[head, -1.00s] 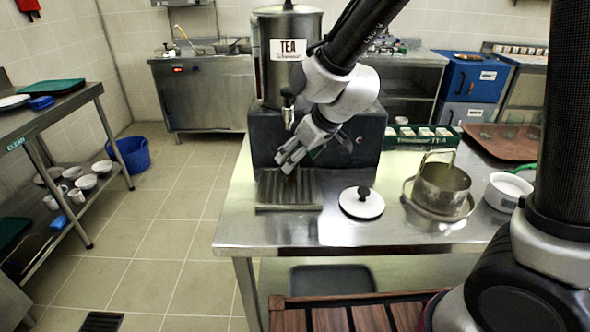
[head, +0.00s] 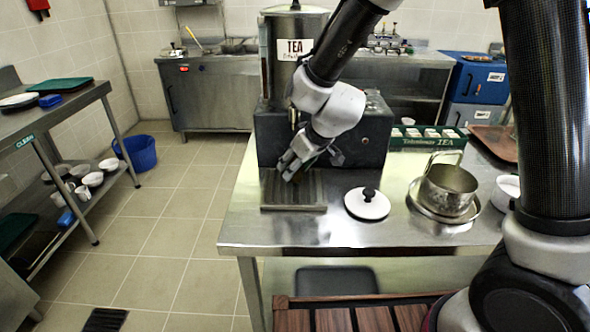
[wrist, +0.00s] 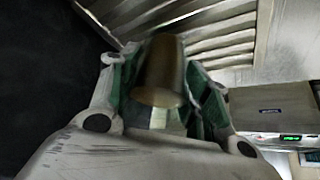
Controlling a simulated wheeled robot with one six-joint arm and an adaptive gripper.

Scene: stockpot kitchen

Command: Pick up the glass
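The glass (wrist: 160,72) is a brownish, tea-coloured tumbler in the wrist view. It is between the two green-padded fingers of my gripper (wrist: 160,65). The pads lie close against both its sides, and my gripper looks shut on it. In the head view my gripper (head: 291,170) is over the ribbed drip tray (head: 268,203), in front of the tea urn (head: 283,77). There my fingers hide most of the glass. I cannot tell whether its base touches the tray.
A white lid with a black knob (head: 367,205) lies right of the tray. A metal pot (head: 448,190) stands farther right, near a white bowl (head: 506,190). A green tea box (head: 428,138) is behind. The counter's front strip is clear.

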